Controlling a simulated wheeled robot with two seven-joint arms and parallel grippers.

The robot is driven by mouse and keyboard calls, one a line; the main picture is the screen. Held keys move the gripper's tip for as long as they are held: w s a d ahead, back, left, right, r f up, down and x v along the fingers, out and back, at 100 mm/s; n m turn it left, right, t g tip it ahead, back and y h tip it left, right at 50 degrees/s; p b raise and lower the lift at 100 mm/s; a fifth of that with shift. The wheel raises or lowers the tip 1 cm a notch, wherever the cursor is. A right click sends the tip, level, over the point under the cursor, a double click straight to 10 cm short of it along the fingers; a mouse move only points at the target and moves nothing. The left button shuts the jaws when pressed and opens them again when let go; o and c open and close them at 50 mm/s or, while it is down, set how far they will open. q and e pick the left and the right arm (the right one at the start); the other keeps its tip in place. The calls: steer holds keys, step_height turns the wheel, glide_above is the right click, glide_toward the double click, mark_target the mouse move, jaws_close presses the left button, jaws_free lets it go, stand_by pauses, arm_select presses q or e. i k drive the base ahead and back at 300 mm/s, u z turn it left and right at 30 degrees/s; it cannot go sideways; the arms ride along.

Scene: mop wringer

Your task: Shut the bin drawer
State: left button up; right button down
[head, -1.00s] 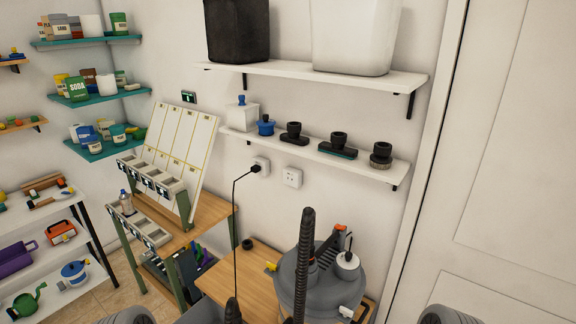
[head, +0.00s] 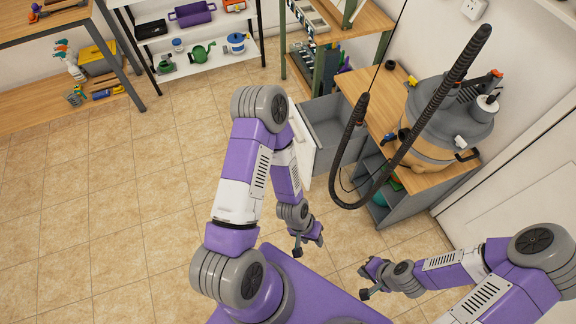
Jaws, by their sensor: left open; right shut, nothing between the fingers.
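The grey bin drawer (head: 336,128) stands pulled out from the wooden-topped cabinet (head: 363,88) and looks empty inside. Its pale front panel (head: 305,146) faces left, and part of it is hidden behind my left arm. My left gripper (head: 308,245) is open and hangs over the floor, below the drawer in the picture and apart from it. My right gripper (head: 364,281) is shut and empty, lower right of the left gripper, over the floor in front of the cabinet.
A grey vacuum canister (head: 449,112) stands on the cabinet top. Its black hose (head: 425,120) loops down in front of the cabinet, close to the drawer's right side. A shelf unit (head: 208,52) stands at the back. The tiled floor (head: 100,215) on the left is clear.

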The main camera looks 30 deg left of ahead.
mark_target(319, 125)
steer(key=z, duration=0.35)
steer(key=k, duration=0.3)
steer(key=u, duration=1.35)
steer(key=i, duration=1.2)
steer(key=z, duration=1.4)
steer(key=i, duration=0.35)
steer(key=u, duration=1.05)
